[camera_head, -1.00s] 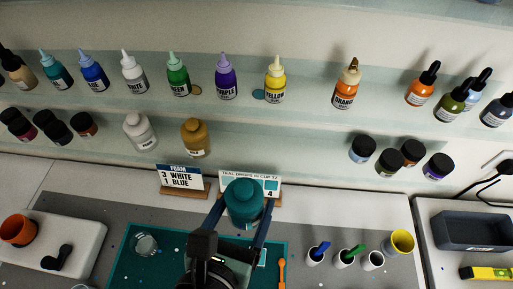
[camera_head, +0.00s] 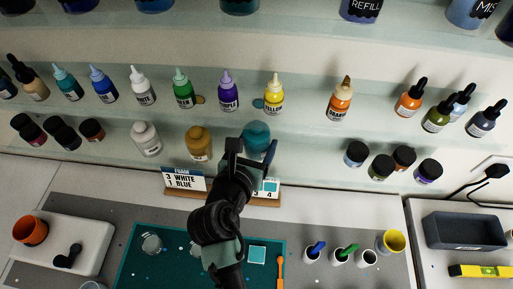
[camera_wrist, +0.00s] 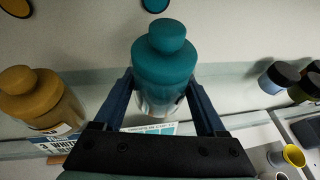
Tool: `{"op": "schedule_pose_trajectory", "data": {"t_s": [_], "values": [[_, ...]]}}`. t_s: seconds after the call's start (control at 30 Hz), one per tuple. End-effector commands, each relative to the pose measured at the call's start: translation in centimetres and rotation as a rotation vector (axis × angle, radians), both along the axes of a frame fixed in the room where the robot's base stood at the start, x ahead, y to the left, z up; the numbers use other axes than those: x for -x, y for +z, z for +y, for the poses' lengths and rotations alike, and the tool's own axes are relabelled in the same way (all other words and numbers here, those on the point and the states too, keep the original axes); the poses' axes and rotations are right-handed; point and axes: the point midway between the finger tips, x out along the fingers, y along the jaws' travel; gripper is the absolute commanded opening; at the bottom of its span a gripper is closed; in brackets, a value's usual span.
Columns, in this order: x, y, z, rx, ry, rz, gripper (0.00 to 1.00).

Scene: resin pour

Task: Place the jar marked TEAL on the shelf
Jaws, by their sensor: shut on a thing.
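The teal jar (camera_head: 257,136) is at the lower shelf (camera_head: 318,150), right of the ochre jar (camera_head: 199,144). My gripper (camera_head: 254,156) is shut on it, with a finger on each side. In the wrist view the teal jar (camera_wrist: 165,65) stands upright between the fingers (camera_wrist: 160,95), its lid toward the camera's top. The ochre jar (camera_wrist: 40,100) is to its left, apart from it. The frames do not show clearly whether the jar's base touches the shelf. Its label is not readable.
A white jar (camera_head: 146,139) stands left of the ochre jar. Dark-capped pots (camera_head: 381,166) stand at the right of the lower shelf. Dropper bottles line the shelf above, including a yellow one (camera_head: 274,94). The lower shelf is clear between the teal jar and the pots.

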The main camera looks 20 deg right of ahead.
Motion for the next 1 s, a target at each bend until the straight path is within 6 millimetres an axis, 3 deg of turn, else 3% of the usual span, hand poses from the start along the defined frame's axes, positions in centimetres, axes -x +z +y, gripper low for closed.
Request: {"op": "schedule_pose_trajectory", "data": {"t_s": [0.17,0.67,0.7,0.8,1.0], "values": [[0.1,-2.9,0.0,0.002,0.002,0.004,0.0],[-0.4,-3.7,-0.1,0.001,0.0,0.0,0.0],[-0.3,-3.7,-0.1,0.0,0.0,0.002,0.8],[-0.3,-3.7,-0.1,0.0,0.0,0.002,0.98],[-0.3,-3.7,-0.1,0.0,0.0,0.002,1.0]]}}
